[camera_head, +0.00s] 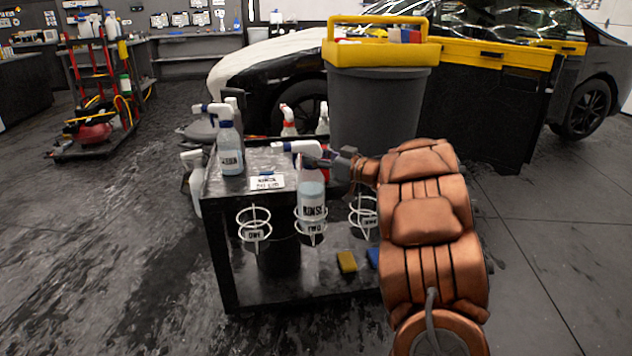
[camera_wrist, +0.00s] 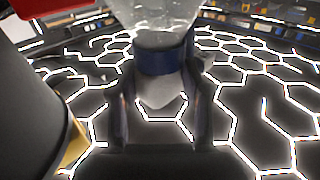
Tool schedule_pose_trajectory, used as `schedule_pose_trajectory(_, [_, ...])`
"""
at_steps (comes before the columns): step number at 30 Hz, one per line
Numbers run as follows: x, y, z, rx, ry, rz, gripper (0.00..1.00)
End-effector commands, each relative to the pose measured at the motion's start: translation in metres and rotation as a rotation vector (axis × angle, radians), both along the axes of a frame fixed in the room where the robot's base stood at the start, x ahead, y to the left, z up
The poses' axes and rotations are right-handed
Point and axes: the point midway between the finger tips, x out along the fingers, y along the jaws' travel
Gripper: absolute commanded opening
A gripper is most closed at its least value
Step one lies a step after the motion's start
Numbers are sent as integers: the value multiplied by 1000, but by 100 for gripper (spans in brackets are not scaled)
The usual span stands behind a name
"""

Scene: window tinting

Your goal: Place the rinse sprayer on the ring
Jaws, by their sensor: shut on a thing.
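The rinse sprayer (camera_head: 312,188) is a clear bottle with pale blue liquid, a RINSE label and a white trigger head. It looks upright at the cart's front edge. My gripper (camera_head: 328,162) is shut on it just below the head, coming from the right. In the wrist view, my gripper (camera_wrist: 157,100) has a finger on each side of the sprayer's blue neck (camera_wrist: 160,62). The white wire ring marked TWO (camera_head: 311,232) lies at the bottle's lower end; I cannot tell whether the base is inside it or just above. Other rings stand left (camera_head: 254,226) and right (camera_head: 364,214).
The dark cart (camera_head: 221,214) holds another spray bottle (camera_head: 230,150) and a small card (camera_head: 267,182) on top. A yellow sponge (camera_head: 347,262) lies on its lower shelf. A grey bin (camera_head: 372,108) with a yellow top stands behind. Floor is open at left.

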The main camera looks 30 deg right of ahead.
Motion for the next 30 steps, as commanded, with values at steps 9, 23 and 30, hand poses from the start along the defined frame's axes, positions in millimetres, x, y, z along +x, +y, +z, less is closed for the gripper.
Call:
schedule_pose_trajectory(9, [0,0,-22,2,-1,0,0])
schedule_pose_trajectory(23, [0,0,-54,0,-3,0,0])
schedule_pose_trajectory(30, [0,1,-57,-1,-1,1,50])
